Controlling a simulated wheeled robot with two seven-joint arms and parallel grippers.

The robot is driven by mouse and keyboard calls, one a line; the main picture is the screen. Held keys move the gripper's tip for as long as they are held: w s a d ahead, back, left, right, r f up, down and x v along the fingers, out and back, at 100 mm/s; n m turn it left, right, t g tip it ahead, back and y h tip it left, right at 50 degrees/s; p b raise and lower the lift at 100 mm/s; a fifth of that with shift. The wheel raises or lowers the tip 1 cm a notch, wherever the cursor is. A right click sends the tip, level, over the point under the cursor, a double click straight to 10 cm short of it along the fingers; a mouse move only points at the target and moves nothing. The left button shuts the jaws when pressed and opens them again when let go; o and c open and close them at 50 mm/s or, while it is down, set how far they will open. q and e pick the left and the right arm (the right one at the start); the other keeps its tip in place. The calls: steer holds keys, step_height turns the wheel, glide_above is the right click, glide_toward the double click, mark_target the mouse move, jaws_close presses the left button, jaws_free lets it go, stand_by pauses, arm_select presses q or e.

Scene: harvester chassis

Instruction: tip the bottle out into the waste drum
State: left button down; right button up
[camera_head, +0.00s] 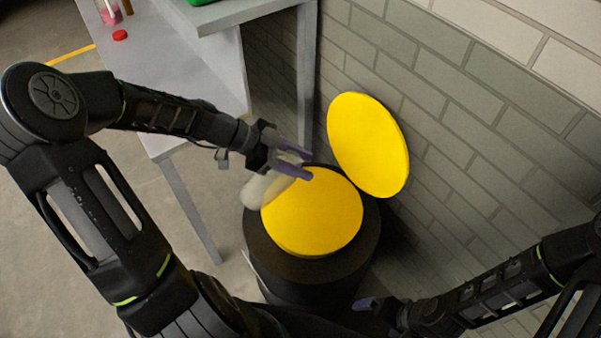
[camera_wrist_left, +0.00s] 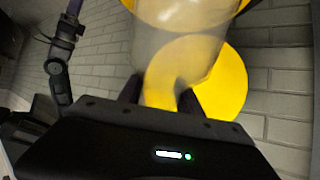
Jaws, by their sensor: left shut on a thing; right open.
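A pale translucent bottle (camera_head: 266,188) is in my left gripper (camera_head: 302,163), which is shut on it, above the left side of the waste drum (camera_head: 310,272). The bottle lies tilted, its rounded end toward the lower left; its mouth cannot be made out. It also shows between the fingers in the left wrist view (camera_wrist_left: 180,50). The drum is dark, with a round yellow top face (camera_head: 315,215). A yellow disc-shaped lid (camera_head: 368,145) stands up behind it by the wall. My right gripper (camera_head: 376,304) is open and empty, low at the right of the drum.
A grey table (camera_head: 185,60) stands at the upper left, with a red cap (camera_head: 120,35) and a container with pink contents (camera_head: 110,14) on it. A table leg (camera_head: 190,210) stands left of the drum. A brick wall (camera_head: 460,110) closes off the right side.

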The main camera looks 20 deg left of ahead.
arm_select(q)
steer(key=t+h+b, duration=0.1)
steer(key=r+h+b, duration=0.1)
steer(key=h+b, duration=0.1)
steer(key=t+h+b, duration=0.1)
steer(key=h+b, duration=0.1)
steer(key=shift+w+d+r+t, duration=0.1)
steer(key=shift+r+t, duration=0.2)
steer(key=shift+r, duration=0.1)
steer(key=shift+r+h+b, duration=0.3)
steer(key=shift+r+h, duration=0.05)
steer(key=shift+h, duration=0.35)
